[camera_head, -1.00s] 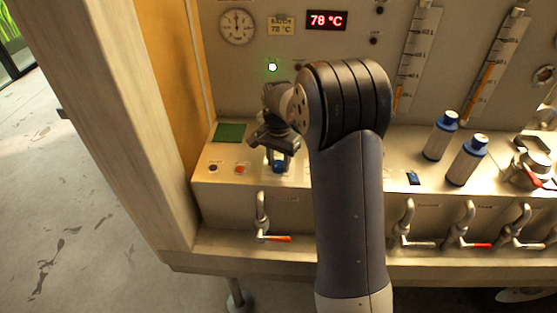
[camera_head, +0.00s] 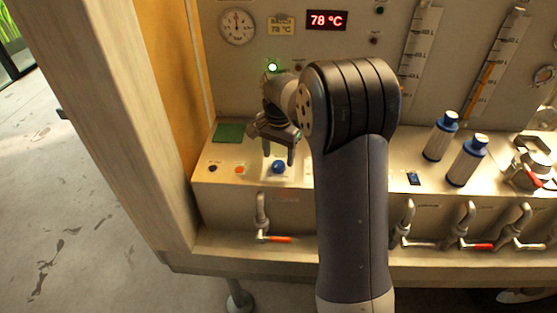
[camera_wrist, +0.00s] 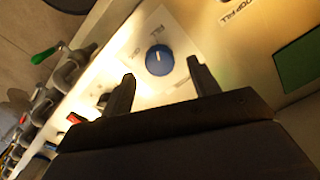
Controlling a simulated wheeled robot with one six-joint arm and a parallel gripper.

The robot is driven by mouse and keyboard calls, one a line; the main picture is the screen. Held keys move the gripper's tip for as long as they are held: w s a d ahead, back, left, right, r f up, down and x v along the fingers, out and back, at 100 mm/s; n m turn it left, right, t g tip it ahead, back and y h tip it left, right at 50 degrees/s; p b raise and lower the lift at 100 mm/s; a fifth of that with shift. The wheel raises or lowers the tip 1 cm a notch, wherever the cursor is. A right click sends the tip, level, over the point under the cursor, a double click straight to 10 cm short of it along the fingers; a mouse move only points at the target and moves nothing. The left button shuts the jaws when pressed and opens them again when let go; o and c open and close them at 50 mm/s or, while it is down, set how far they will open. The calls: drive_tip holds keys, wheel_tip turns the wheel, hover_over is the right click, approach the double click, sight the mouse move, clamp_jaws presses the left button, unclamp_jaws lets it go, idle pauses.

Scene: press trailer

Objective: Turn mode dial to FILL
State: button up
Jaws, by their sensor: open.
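The mode dial (camera_head: 278,167) is a round blue knob on a pale plate on the console ledge. In the wrist view the dial (camera_wrist: 159,60) lies in the gap between my two fingertips, with a small light mark on its face. My gripper (camera_head: 279,154) is open and empty, pointing down just above the dial. A strip of dial and plate shows below the fingertips, and the fingers appear clear of it.
A red-orange button (camera_head: 240,169) and a black one (camera_head: 213,168) sit left of the dial, below a green panel (camera_head: 229,132). A tap with a red handle (camera_head: 275,239) hangs in front. Two blue-capped bottles (camera_head: 467,160) stand to the right. A green lamp (camera_head: 272,67) glows behind.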

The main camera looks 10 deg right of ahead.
sight(278, 164)
wheel_tip(278, 164, up, 8)
idle(0.5)
wheel_tip(278, 164, down, 11)
idle(0.5)
drive_tip(key=shift+r, duration=0.15)
